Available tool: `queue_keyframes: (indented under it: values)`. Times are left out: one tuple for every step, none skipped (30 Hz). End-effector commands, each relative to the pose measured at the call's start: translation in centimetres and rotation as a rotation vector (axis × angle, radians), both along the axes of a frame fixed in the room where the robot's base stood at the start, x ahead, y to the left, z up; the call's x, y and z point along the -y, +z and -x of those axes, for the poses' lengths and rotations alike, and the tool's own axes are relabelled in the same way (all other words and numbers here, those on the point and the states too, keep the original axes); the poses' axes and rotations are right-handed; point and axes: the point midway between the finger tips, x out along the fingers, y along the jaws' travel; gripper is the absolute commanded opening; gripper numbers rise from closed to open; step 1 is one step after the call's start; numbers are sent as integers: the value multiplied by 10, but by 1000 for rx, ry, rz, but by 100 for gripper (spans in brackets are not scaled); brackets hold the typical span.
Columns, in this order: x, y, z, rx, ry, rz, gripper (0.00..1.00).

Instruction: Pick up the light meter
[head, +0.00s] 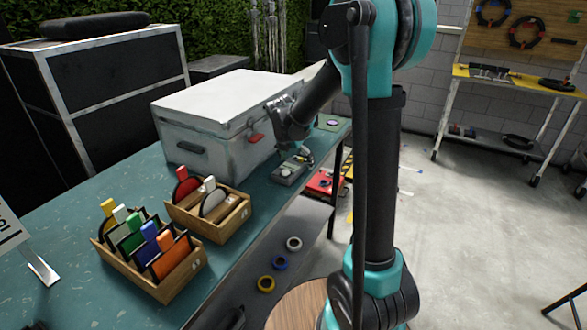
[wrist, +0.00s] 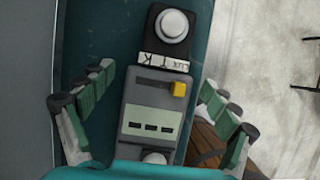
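The light meter (head: 289,172) is a small grey device lying on the teal table beside the metal case. In the wrist view the light meter (wrist: 150,115) shows a round white dome at its far end, a yellow button and a pale panel with dark slots. My gripper (head: 297,142) is just above it in the head view, partly hiding its far end. In the wrist view my gripper (wrist: 159,82) is open, with green-padded fingers on either side of the meter and visible gaps between. The meter's near end is partly hidden by my gripper's palm.
A white-topped metal case (head: 215,128) stands close on the left of the meter. Two wooden boxes (head: 160,290) (head: 238,221) with coloured cards stand nearer on the teal table (head: 75,215). Tape rolls (head: 280,262) lie on the lower shelf. The table's right edge is close by.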

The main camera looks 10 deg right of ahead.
Motion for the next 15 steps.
queue_keyframes:
  values:
    - [0, 0, 0, 0, 0, 0, 78]
    - [0, 0, 0, 0, 0, 0, 75]
    - [0, 0, 0, 0, 0, 0, 70]
    - [0, 0, 0, 0, 0, 0, 66]
    - [0, 0, 0, 0, 0, 0, 62]
    - [0, 0, 0, 0, 0, 0, 57]
    - [0, 0, 0, 0, 0, 0, 54]
    - [0, 0, 0, 0, 0, 0, 50]
    - [0, 0, 0, 0, 0, 0, 45]
    - [0, 0, 0, 0, 0, 0, 41]
    - [0, 0, 0, 0, 0, 0, 38]
    - [0, 0, 0, 0, 0, 0, 33]
    - [0, 0, 0, 0, 0, 0, 29]
    - [0, 0, 0, 0, 0, 0, 25]
    - [0, 0, 0, 0, 0, 0, 24]
